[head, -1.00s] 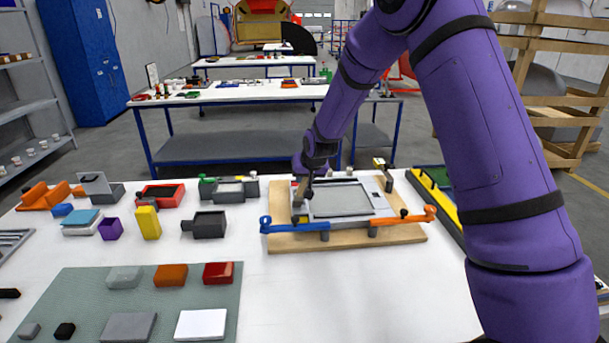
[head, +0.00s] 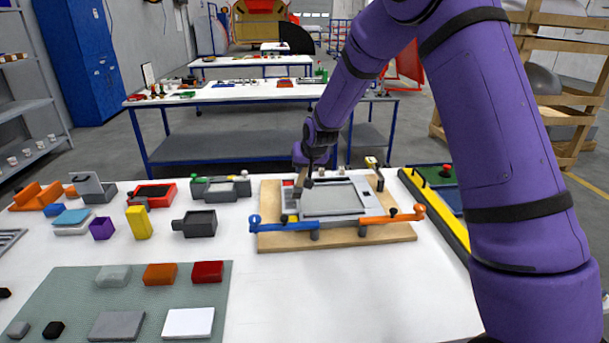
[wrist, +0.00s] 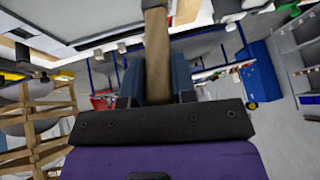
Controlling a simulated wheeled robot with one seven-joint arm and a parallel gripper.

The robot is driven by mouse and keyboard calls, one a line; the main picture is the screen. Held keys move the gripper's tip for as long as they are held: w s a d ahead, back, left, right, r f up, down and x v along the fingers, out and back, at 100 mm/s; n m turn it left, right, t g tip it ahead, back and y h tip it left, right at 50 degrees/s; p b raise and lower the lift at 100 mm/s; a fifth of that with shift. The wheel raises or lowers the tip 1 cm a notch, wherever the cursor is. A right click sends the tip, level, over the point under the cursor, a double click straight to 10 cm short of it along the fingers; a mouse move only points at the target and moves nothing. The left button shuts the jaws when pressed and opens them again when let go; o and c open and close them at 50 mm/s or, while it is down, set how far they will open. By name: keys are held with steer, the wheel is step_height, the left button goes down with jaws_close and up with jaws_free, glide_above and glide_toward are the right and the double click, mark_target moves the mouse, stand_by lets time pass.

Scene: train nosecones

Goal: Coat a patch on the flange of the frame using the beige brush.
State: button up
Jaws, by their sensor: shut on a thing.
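My gripper (head: 308,165) is over the left back part of the frame. In the wrist view, my gripper (wrist: 157,82) is shut on the beige brush (wrist: 157,40), with the handle standing between two dark fingers. The brush's bristle end is not clear there. In the head view, a small dark tip shows below the gripper, close above the frame; I cannot tell whether it touches. The grey frame (head: 336,213) lies flat around a light panel on a wooden board (head: 400,234). Part of its flange is hidden behind the gripper. No coated patch can be made out.
A blue clamp (head: 282,227) and an orange clamp (head: 388,218) cross the frame's near edge. Dark posts stand at its sides. A yellow-edged tray (head: 436,212) is to the right. Bins and blocks stand left. The white table in front of the board is clear.

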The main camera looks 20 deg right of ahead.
steer(key=shift+r, duration=2.6)
